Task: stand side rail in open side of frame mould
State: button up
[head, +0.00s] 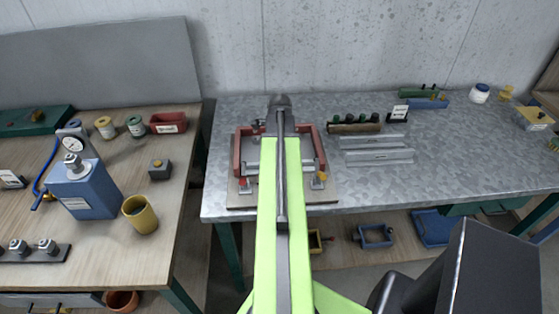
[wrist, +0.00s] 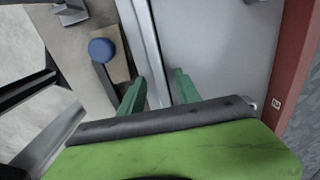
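The frame mould (head: 236,152) sits on a board on the metal bench, with red walls at its left and right. My arm covers its middle. In the wrist view a red wall (wrist: 294,60) runs beside the grey mould floor (wrist: 215,45). A pale narrow strip (wrist: 150,45) runs along the opposite edge of the floor; I cannot tell if it is the side rail. My gripper (wrist: 160,78) has its green fingers apart, one on each side of the strip's near end, with a gap at the right finger. Contact is unclear.
Two grey rail-like pieces (head: 372,142) lie right of the mould. A holder with dark-topped items (head: 355,125) stands behind them. A clamp with a blue knob (wrist: 102,50) is beside the strip. The bench's right middle is clear. A separate wooden table (head: 110,190) stands left.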

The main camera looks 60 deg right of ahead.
jog(key=shift+r, duration=0.1)
notch_tip(320, 180, up, 29)
jog(key=p, duration=2.9)
jog(key=shift+r, duration=0.15)
